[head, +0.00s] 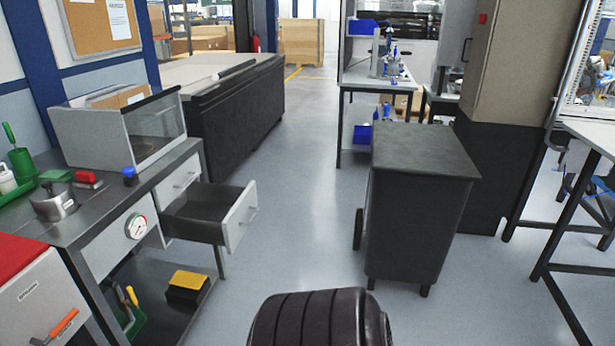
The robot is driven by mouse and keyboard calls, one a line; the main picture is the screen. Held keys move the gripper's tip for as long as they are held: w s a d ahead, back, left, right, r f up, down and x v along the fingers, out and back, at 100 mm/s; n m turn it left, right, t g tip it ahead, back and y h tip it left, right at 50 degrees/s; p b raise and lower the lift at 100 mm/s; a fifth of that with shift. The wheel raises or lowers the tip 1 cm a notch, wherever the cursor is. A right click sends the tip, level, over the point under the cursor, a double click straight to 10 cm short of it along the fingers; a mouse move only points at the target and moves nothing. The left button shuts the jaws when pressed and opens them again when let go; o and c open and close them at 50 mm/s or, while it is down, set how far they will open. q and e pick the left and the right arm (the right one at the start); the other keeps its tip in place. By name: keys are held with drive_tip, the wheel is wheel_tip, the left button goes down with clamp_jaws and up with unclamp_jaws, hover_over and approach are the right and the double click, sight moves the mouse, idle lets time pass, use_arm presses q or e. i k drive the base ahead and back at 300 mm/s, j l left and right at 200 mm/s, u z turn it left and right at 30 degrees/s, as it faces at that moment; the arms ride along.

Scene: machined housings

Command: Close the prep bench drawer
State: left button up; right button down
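The prep bench (107,190) stands on the left with a grey metal top. Its drawer (240,217) is pulled out to the right, into the aisle. The drawer has a pale front panel with a handle on its outer face and a dark interior, which looks empty. Neither of my grippers shows in the head view.
A dark cabinet (415,210) stands right of the aisle. The floor (300,220) between is clear.

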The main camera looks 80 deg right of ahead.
sight(214, 214)
drive_tip(key=z, duration=2.15)
